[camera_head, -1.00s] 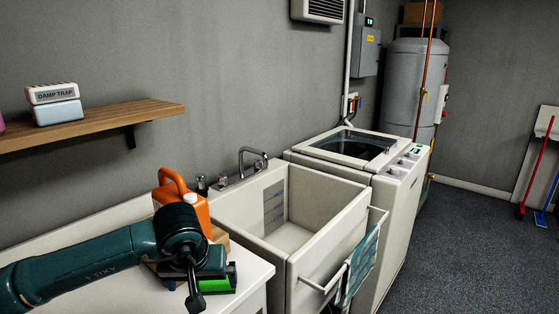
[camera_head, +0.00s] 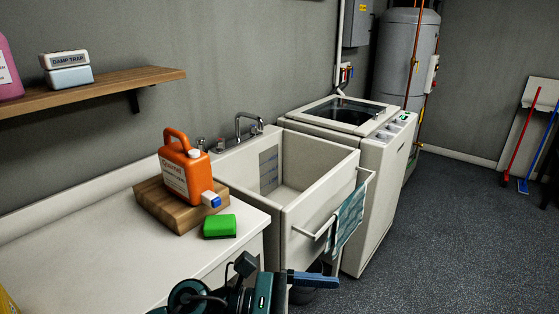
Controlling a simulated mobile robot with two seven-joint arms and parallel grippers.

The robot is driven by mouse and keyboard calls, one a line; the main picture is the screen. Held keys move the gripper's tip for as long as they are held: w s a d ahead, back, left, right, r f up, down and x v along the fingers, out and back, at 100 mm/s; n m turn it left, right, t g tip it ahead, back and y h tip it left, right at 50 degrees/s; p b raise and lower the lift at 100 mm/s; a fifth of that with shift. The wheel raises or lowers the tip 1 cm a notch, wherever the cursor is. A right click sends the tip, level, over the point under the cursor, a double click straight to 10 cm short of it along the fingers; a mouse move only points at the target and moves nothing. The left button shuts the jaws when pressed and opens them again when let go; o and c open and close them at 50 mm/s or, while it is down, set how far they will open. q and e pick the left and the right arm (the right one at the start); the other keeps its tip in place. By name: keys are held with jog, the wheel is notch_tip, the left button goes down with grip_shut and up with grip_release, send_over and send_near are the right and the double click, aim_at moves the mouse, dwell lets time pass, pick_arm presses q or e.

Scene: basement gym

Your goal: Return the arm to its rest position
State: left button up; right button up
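A teal and black part of my arm and gripper (camera_head: 248,288) shows at the bottom edge, in front of the counter and below the sink. I take it to be my left one. Most of it is cut off by the frame, and whether its fingers are open or shut cannot be told. I see nothing clearly held in it. My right gripper is not in view. An orange jug (camera_head: 178,170) with a blue cap stands upright on a wooden block (camera_head: 165,208) on the white counter (camera_head: 110,262). A green sponge (camera_head: 220,227) lies beside the block.
A white utility sink (camera_head: 325,215) adjoins the counter, with a towel (camera_head: 347,220) on its front rail. A washer (camera_head: 385,190) stands beyond. A wall shelf (camera_head: 120,84) hangs at the upper left. Dark floor at right is open.

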pick_arm(q)
jog(key=w+a+f+n+t+y, duration=0.25)
jog(key=n+t, duration=0.35)
jog(key=n, duration=0.5)
jog(key=w+a+f+n+t+y, duration=0.15)
jog(key=a+n+t, duration=0.3)
jog(key=n, duration=0.65)
jog(key=w+a+f+n+t+y, duration=0.1)
jog(key=w+a+n+t, duration=0.15)
jog(key=n+t, duration=0.65)
jog(key=s+a+f+n+g+y, duration=0.4)
jog(key=s+a+f+n, duration=0.2)
jog(key=f+n, duration=0.4)
jog(key=s+a+f+n+g+y, duration=0.4)
jog(key=s+a+f+n+y, duration=0.1)
jog(key=f+n, duration=0.5)
jog(key=shift+s+a+f+n, duration=0.35)
jog(key=shift+s+n, duration=0.15)
jog(key=shift+n, duration=0.3)
